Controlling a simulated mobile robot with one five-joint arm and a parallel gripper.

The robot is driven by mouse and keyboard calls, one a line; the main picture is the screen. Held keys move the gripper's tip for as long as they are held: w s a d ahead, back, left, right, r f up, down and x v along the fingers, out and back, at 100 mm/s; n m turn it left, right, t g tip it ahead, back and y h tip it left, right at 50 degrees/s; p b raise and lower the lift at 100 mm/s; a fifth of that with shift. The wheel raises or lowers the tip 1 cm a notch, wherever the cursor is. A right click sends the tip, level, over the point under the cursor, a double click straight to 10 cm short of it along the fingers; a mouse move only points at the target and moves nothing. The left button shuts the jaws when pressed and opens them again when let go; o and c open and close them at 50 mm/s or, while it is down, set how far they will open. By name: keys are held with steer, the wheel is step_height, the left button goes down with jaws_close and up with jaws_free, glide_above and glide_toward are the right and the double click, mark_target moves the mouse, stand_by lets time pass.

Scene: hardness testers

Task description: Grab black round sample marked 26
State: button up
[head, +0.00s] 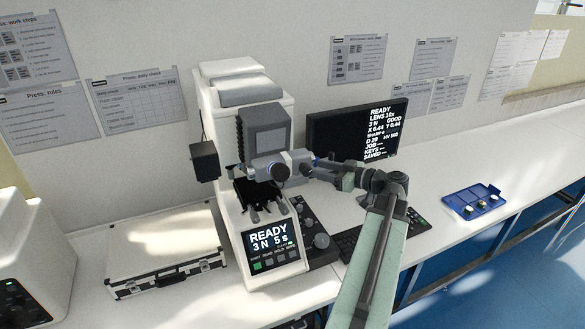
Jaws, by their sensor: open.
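I cannot make out a black round sample marked 26 in the head view. A blue tray (459,199) on the bench at the right holds several small round pieces with dark and light parts. Their marks are too small to read. My arm reaches left to the white hardness tester (225,125).
A monitor (325,130) stands behind my arm, with a keyboard (347,243) below it. A knobbed control box (318,228) is right of the tester. A silver case (165,250) lies left. Bare bench lies around the blue tray.

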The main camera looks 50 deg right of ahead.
steer(key=x, duration=0.3)
steer(key=b+x, duration=0.1)
steer(key=x, duration=0.3)
steer(key=shift+w+a+f, duration=0.1)
steer(key=shift+a+f, duration=0.1)
steer(key=shift+a, duration=0.05)
jaws_close()
steer(key=shift+r, duration=0.15)
